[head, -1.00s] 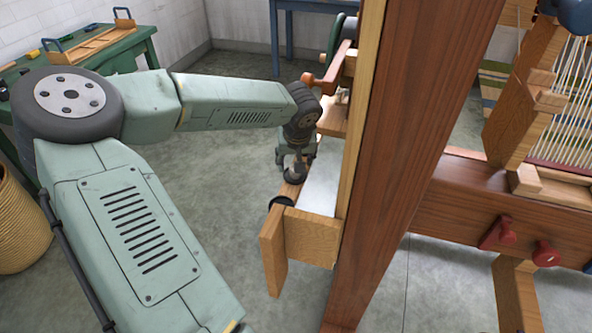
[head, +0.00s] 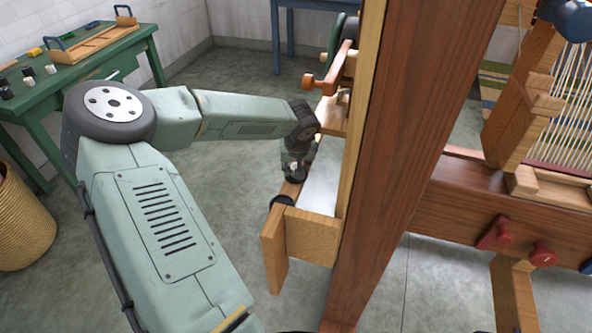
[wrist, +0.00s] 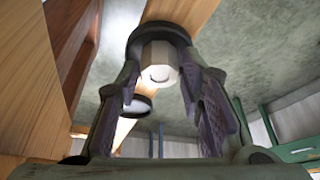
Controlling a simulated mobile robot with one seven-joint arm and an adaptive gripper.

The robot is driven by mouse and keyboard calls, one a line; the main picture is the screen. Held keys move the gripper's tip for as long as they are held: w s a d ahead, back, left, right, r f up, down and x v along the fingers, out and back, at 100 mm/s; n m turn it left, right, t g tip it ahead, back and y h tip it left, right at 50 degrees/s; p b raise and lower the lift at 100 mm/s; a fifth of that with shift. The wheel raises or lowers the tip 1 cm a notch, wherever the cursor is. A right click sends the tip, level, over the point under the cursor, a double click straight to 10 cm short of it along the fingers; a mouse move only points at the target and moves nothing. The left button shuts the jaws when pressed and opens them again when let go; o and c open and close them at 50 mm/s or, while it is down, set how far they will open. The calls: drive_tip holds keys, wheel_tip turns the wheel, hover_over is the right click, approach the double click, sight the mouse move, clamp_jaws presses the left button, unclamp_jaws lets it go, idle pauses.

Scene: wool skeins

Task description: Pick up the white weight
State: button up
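The white weight (wrist: 158,66) shows in the wrist view as a pale, many-sided knob on a round black base. It stands on a narrow wooden rail and lies between the fingers of my gripper (wrist: 160,80). The fingers are spread on either side of it, and I see no clear contact. In the head view my gripper (head: 297,168) points down over the rail beside the loom post, and hides most of the weight; a dark round part shows at its tip. A second black round piece (head: 282,202) sits nearer on the rail; its top is unclear.
The tall wooden loom post (head: 400,160) stands close to the right of my gripper, with a wooden bracket (head: 312,238) in front. A green table (head: 100,73) at the left holds a wooden tray (head: 95,42) and several small black and white pieces. A wicker basket (head: 22,225) stands below.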

clamp_jaws()
idle(0.4)
